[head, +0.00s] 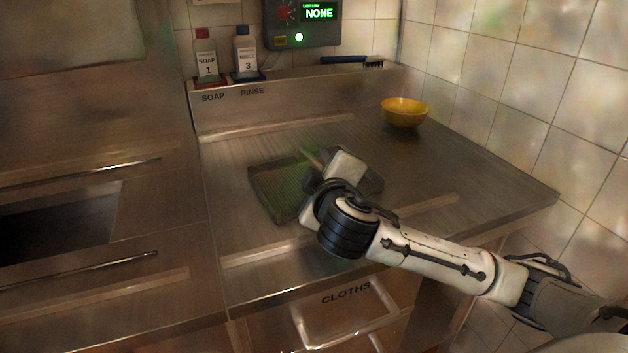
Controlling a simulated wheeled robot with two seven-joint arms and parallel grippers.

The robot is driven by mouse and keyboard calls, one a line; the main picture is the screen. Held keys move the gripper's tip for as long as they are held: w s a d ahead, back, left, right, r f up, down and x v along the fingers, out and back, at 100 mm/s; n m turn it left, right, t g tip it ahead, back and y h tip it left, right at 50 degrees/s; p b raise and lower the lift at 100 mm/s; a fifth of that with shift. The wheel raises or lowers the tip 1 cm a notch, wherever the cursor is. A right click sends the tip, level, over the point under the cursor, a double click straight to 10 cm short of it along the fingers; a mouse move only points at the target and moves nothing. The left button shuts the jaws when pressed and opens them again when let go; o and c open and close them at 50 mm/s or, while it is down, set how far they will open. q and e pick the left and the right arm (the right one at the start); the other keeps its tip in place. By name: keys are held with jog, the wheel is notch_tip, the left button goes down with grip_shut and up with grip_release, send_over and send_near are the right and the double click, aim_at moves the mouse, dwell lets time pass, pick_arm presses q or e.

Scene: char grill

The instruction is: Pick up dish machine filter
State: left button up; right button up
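A dark, flat, square mesh item with a greenish tint, which looks like the dish machine filter (276,184), lies on the steel counter (225,215). My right arm reaches in from the lower right and covers the item's right part. My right gripper (312,157) is over the item's back right area. Its fingertips are small and blurred against the mesh, so I cannot tell whether they touch it or are open or shut. My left gripper is not in view.
A yellow bowl (404,112) stands at the counter's back right. Soap (206,62) and rinse (245,56) bottles and a blue-handled brush (345,60) sit on the back ledge. A sink opening (55,222) is at left. The counter's left front is clear.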

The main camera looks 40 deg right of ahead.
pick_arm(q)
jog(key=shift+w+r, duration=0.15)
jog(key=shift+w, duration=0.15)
pick_arm(e)
jog(key=shift+w, duration=0.15)
grip_shut()
jog(key=shift+r, duration=0.1)
